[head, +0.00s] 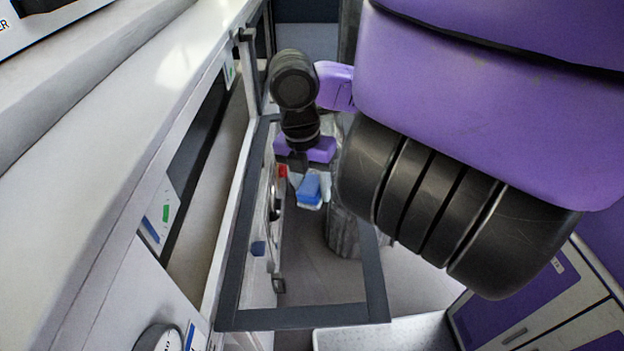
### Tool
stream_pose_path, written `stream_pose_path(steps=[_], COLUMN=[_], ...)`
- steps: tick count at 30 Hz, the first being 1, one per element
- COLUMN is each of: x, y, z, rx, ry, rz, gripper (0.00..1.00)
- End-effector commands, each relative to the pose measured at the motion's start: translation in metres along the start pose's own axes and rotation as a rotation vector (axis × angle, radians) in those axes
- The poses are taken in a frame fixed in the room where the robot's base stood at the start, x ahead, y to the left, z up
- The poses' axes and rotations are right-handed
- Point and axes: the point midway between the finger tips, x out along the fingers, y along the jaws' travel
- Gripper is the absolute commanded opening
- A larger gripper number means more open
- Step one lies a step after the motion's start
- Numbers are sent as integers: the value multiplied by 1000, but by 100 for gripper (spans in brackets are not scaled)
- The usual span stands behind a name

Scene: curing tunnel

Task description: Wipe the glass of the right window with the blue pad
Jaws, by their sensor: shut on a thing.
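My gripper (306,172) shows in the head view, below the black wrist joint. It is shut on the blue pad (309,190), which has a pale underside. A dark-framed window (305,317) stands out at an angle from the white tunnel wall. I look through its frame at the floor, and the pad shows within the outline of the frame, toward its far end. I cannot tell whether the pad touches the glass. My large purple and black arm links hide part of the window's right side.
The white tunnel body (110,130) fills the left, with a dark opening (197,133) in its side. A grey ribbed drum (344,232) stands beyond the frame. Purple and white cabinets (535,305) are at lower right. A pale metal surface (385,336) lies at the bottom.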

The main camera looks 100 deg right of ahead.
Motion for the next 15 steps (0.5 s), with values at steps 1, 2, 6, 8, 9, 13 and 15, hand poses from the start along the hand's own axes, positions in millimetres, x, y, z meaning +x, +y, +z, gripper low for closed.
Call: stream_pose_path(steps=[1, 2, 6, 8, 9, 13, 15], x=[2, 2, 1, 1, 1, 0, 0], y=[-2, -3, -6, -7, -7, -9, -11], z=[-8, -10, -18, -19, -20, -24, -28], rx=[-7, -7, -6, -5, -4, -5, -6], ry=[9, 9, 9, 9, 8, 7, 7], rz=[-4, -4, -4, -4, -4, -3, -3], gripper=[1, 1, 1, 1, 1, 1, 1])
